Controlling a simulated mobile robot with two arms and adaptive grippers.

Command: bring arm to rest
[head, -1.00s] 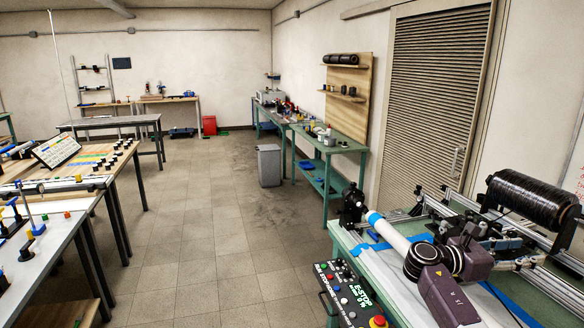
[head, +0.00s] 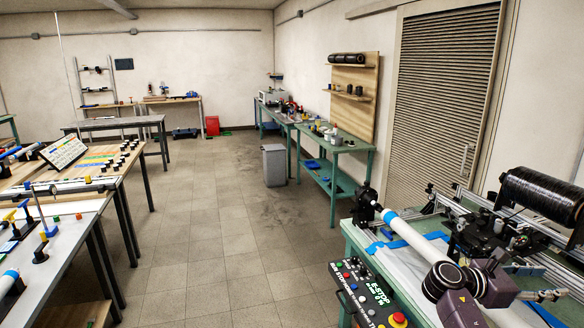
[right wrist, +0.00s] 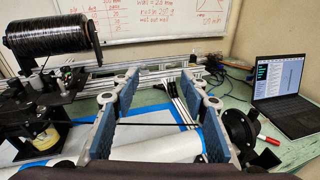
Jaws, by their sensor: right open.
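My right arm reaches over the bench at the lower right of the head view. Its open gripper (head: 536,286) points right, with small, partly unclear fingers. In the right wrist view the open gripper (right wrist: 158,95) shows two blue-padded fingers well apart with nothing clamped between them. A thin black strand (right wrist: 155,125) crosses the view at finger level; I cannot tell whether it touches them. The white tube (head: 413,236) lies below and beyond my arm, and it also shows under the fingers in the wrist view (right wrist: 158,150). My left gripper is not in view.
A black tow spool (head: 542,198) sits above the rail frame at the right. A control box (head: 368,297) with an E-stop hangs at the bench's front. A laptop (right wrist: 287,95) stands right in the wrist view. A grey bin (head: 274,165) stands beyond open floor (head: 210,230).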

